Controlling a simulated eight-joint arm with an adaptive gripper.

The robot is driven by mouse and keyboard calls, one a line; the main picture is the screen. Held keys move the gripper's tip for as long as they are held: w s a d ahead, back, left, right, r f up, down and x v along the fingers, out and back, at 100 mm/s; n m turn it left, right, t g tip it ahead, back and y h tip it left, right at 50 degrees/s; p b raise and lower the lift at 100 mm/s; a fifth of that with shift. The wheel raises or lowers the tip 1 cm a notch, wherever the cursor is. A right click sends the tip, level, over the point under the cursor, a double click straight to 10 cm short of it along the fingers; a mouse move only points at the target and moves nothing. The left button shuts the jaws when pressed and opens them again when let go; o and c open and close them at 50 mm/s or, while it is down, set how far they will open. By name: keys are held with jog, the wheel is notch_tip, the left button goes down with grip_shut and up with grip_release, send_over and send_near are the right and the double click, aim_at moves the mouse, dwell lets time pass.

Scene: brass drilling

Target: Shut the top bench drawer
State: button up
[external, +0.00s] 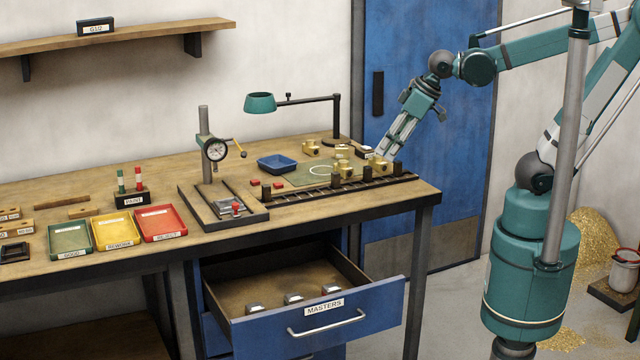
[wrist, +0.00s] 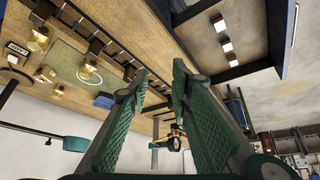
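The top bench drawer is the blue drawer (external: 322,318) labelled MASTERS, with a pale bar handle. It is pulled well out below the wooden bench (external: 410,200), and several small metal blocks lie inside it. In the wrist view the open drawer (wrist: 245,15) is at the top right, with pale blocks in it. My gripper (external: 388,150) is above the right back end of the bench, high over and apart from the drawer. In the wrist view my gripper (wrist: 158,80) shows two green textured fingers spread apart with nothing between them.
A dial gauge stand (external: 213,150), a teal lamp (external: 262,103) and a blue tray (external: 277,164) stand nearby. Green, yellow and red trays (external: 160,222) are at left.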

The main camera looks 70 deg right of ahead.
jog(key=w+a+f+n+g, duration=0.2)
jog(key=w+a, duration=0.3)
jog(key=a, duration=0.6)
jog(key=n+g+h+p, duration=0.1)
jog(key=n+g+h, duration=0.1)
jog(key=n, duration=0.3)
send_near(335, 326)
jog(key=shift+w+r, duration=0.2)
jog(key=shift+w, duration=0.15)
jog(key=shift+b+x, duration=0.75)
jog(key=shift+x, duration=3.1)
jog(key=shift+s+d, duration=0.1)
grip_shut()
